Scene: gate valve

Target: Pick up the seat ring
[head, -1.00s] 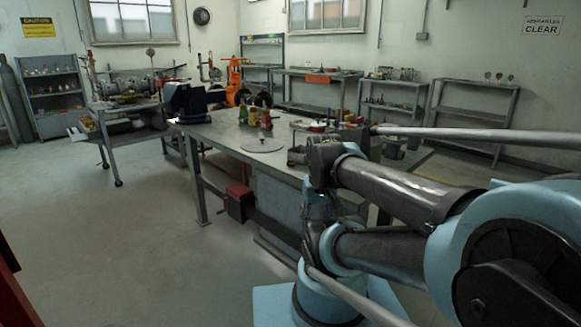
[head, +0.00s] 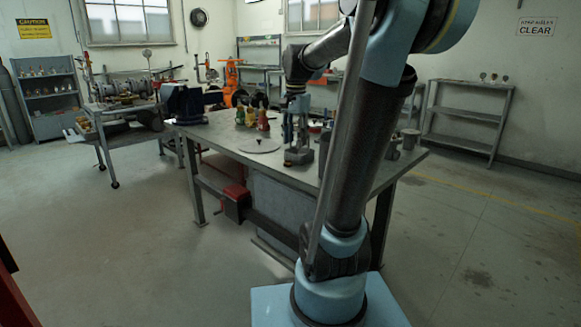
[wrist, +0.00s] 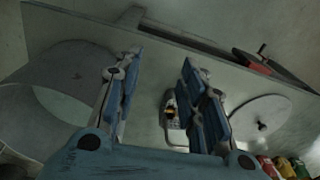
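My gripper (head: 294,128) points down over the workbench in the head view. In the wrist view my gripper (wrist: 163,62) is open, its two blue-padded fingers apart with nothing between the tips. A small grey block or stand (wrist: 174,132) shows between the fingers, lower down, partly hidden by the right finger. It bears a small brass-orange piece (wrist: 170,111), which may be the seat ring; its shape is too small to tell. The grey stand (head: 298,156) also shows below my gripper in the head view.
A large grey cylinder (wrist: 62,92) stands close at left in the wrist view. A flat grey disc (head: 260,145) with a knob lies left of the stand. Colored bottles (head: 263,122) and a blue vise (head: 186,103) stand on the workbench (head: 222,140).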

